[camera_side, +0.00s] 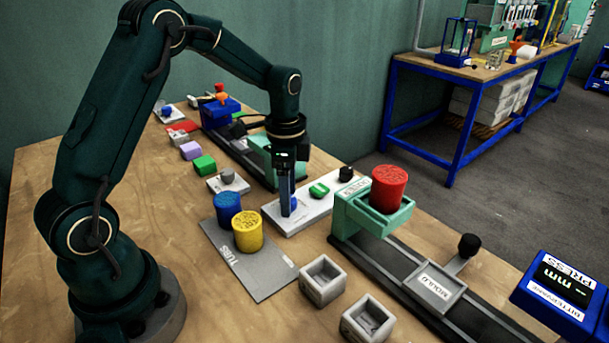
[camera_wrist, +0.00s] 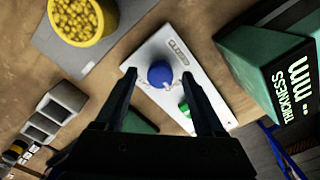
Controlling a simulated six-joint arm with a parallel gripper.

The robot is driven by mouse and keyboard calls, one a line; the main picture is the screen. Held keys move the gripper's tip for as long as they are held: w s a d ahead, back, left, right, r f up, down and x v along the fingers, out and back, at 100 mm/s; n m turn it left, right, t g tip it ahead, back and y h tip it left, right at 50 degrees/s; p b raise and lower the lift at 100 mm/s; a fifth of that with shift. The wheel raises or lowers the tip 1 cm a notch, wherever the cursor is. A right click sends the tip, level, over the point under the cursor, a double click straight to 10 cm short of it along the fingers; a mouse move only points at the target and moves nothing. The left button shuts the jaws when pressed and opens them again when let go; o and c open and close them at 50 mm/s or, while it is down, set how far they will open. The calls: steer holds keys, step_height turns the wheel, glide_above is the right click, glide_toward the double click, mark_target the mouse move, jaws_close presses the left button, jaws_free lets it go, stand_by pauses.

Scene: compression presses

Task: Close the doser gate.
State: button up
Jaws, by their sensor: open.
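The doser is a pale green frame (camera_side: 372,215) with a red tub (camera_side: 388,187) of granules on top. A dark slide rail runs from under it to the lower right. I cannot make out the gate itself or its position. My gripper (camera_side: 288,212) points down over a white plate (camera_side: 312,212) beside the doser. A blue knob (camera_wrist: 160,73) on that plate shows between my open fingers in the wrist view (camera_wrist: 159,78); I cannot tell whether they touch it. In the side view, a finger mostly hides this knob. A green button (camera_side: 319,190) is farther along the plate.
Blue (camera_side: 228,208) and yellow (camera_side: 248,232) tubs stand on a grey mat (camera_side: 260,275) close left. Two grey open boxes (camera_side: 323,281) stand in front. A black knob (camera_side: 346,173) stands behind the plate; a black ball handle (camera_side: 469,246) rises beside the rail.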

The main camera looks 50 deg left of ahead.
steer(key=shift+f, duration=0.15)
jaws_close()
steer(key=shift+n, duration=0.3)
steer(key=n, duration=1.3)
steer(key=shift+n, duration=2.1)
